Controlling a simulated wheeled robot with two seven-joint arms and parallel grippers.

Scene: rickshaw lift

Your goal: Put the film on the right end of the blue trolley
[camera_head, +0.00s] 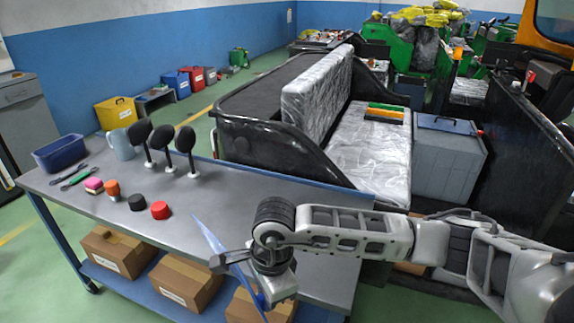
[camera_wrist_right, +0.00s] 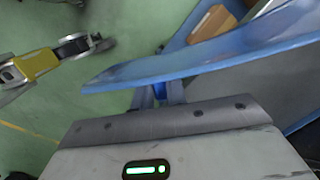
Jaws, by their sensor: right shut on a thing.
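The film is a thin blue sheet (camera_head: 211,238), held tilted over the front edge of the blue trolley. The trolley has a grey metal top (camera_head: 238,195) and a blue frame. My right gripper (camera_head: 240,262) is shut on the film near the trolley's right part, with part of the sheet sticking up above the jaws and part below. In the right wrist view the film (camera_wrist_right: 190,66) stretches across in front of the jaws (camera_wrist_right: 160,97). My left gripper does not show in the head view.
Black paddle-like things (camera_head: 164,143) on stands, a blue bin (camera_head: 60,153), a jug (camera_head: 120,144) and small coloured pieces fill the trolley's left part. Cardboard boxes (camera_head: 183,284) sit on its lower shelf. A black-sided vehicle with wrapped seats (camera_head: 368,150) stands behind. The top's right part looks clear.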

